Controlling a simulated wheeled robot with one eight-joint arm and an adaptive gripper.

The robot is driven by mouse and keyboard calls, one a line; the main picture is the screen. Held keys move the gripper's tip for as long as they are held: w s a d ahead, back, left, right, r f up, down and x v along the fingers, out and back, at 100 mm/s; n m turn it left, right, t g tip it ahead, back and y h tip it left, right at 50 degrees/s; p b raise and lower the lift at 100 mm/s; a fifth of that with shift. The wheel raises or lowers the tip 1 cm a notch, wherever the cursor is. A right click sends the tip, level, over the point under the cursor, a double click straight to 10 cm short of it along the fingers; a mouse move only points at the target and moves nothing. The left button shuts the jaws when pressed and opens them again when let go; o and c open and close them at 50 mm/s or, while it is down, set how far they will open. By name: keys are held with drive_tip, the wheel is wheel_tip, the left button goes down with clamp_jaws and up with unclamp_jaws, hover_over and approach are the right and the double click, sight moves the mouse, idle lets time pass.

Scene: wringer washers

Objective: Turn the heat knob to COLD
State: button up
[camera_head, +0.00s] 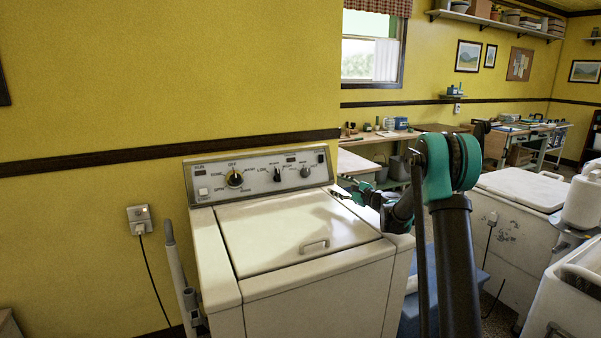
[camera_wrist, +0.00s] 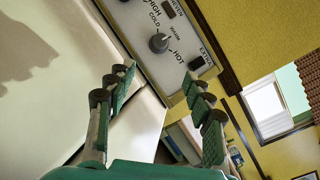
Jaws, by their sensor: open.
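The heat knob (camera_wrist: 158,43) is a small round dark-grey knob on the washer's pale control panel. The wrist view shows COLD, WARM and HOT printed around it; a pale mark on it seems to face WARM, but it is too small to be sure. In the head view the knob (camera_head: 305,171) is at the panel's right end. My gripper (camera_wrist: 158,80) is open and empty, its dark, green-padded fingers spread to either side below the knob in the wrist view, apart from it. In the head view my gripper (camera_head: 346,190) is just right of the panel.
The white washer (camera_head: 310,280) has a closed lid (camera_head: 300,230) with a handle. Left of the heat knob are a selector knob (camera_head: 277,174) and a larger dial (camera_head: 235,179). A black rocker switch (camera_wrist: 196,63) lies beside HOT. A white chest-like unit (camera_head: 520,190) stands right of my arm.

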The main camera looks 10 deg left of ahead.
sight(309, 173)
drive_tip(key=x, duration=1.7)
drive_tip(key=shift+w+a, duration=0.3)
drive_tip(key=c, duration=1.1)
drive_tip(key=shift+o, duration=0.2)
